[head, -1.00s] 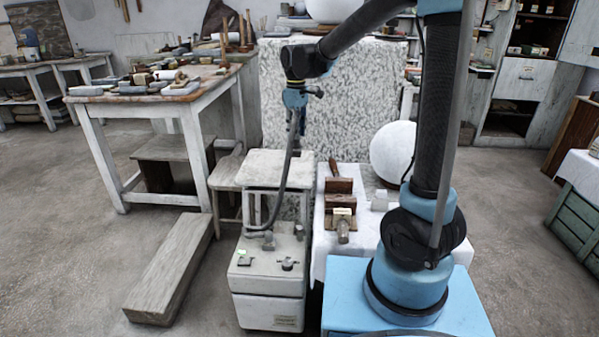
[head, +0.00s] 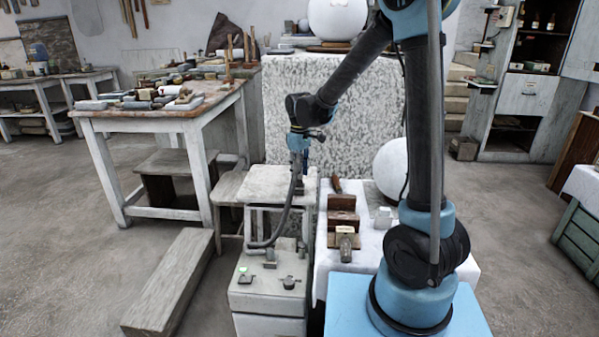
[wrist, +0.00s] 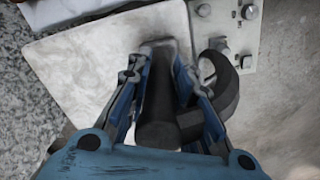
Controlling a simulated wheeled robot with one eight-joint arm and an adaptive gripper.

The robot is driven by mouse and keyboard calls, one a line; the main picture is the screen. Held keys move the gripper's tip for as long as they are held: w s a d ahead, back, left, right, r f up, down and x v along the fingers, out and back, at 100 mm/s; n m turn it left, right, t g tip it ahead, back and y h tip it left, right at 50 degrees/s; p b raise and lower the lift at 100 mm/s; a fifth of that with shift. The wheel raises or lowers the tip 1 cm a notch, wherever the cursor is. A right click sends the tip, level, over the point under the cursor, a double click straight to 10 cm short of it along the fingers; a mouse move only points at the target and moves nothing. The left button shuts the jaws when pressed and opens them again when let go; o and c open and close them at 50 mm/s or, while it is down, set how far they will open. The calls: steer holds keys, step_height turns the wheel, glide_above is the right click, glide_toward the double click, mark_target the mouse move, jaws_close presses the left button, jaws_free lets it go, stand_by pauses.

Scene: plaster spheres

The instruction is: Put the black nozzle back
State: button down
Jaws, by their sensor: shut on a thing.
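My gripper (head: 299,172) is shut on the black nozzle (wrist: 158,105). The nozzle lies between the two blue fingers in the wrist view. A dark hose (head: 292,208) hangs from it, curving down to the pale grey machine (head: 268,292). The hose bend also shows in the wrist view (wrist: 226,85), right of the fingers. In the head view, the gripper is close to the machine's raised pale top plate (head: 268,181). In the wrist view, this plate (wrist: 85,60) lies beyond the fingers. I cannot tell whether the nozzle touches it. The nozzle is mostly hidden in the head view.
Knobs and fittings (head: 288,283) stand on the machine's lower front. A white-clothed table (head: 365,258) with wooden blocks (head: 343,203) and a white sphere (head: 394,168) stands right. A long beam (head: 168,285) lies left. A speckled block (head: 355,110) stands behind.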

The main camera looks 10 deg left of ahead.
steer(key=shift+f, duration=0.15)
steer(key=c, duration=1.4)
jaws_free()
